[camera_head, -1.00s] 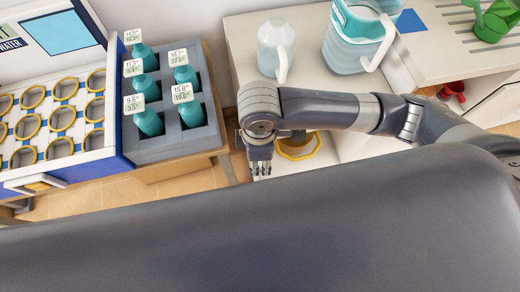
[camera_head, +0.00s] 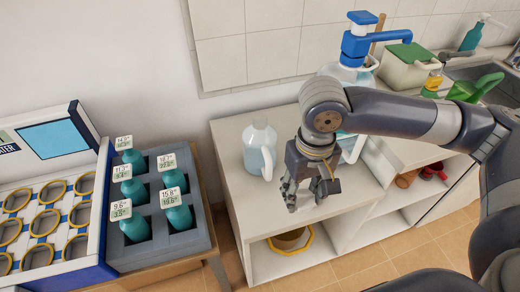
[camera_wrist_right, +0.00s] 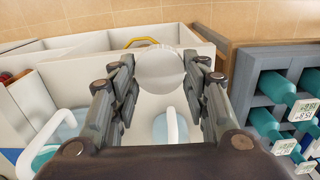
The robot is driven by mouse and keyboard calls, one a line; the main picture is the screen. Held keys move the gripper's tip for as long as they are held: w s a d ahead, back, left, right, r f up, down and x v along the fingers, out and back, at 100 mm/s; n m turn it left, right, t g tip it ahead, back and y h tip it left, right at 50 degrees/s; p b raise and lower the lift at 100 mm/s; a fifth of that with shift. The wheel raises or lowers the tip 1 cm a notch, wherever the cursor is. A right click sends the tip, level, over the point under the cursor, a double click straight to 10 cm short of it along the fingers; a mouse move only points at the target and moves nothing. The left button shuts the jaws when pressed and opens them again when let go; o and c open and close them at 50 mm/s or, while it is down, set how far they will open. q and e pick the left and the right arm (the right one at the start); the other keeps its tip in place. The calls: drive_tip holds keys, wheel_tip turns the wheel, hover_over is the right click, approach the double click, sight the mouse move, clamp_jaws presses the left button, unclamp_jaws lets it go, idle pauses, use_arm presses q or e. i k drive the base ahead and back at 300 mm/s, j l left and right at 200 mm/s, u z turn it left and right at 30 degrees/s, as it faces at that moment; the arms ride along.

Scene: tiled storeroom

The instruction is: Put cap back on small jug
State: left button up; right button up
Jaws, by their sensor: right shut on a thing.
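The small jug (camera_head: 259,148) is a pale translucent jug with a handle, standing upright on the white counter left of my right gripper. Its handle side also shows low in the right wrist view (camera_wrist_right: 171,128). My right gripper (camera_head: 308,190) is above the counter, to the right of the jug and apart from it. In the right wrist view it is shut on a round whitish cap (camera_wrist_right: 160,71) between its fingertips. In the head view the fingers mostly hide the cap. My left gripper is not in view.
A large jug with a blue pump (camera_head: 357,45) stands behind my right arm. A grey rack (camera_head: 191,239) with several teal bottles is at the left. A yellow-rimmed pot (camera_head: 290,241) is on the shelf below the counter. Clear counter lies before the jug.

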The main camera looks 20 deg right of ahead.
sight(259, 139)
drive_tip(key=k+j+z, duration=0.35)
drive_tip(key=j, duration=0.2)
drive_tip(key=k+j+z, duration=0.35)
drive_tip(key=j, duration=0.15)
drive_tip(key=k+j+z, duration=0.35)
drive_tip(key=j, duration=0.1)
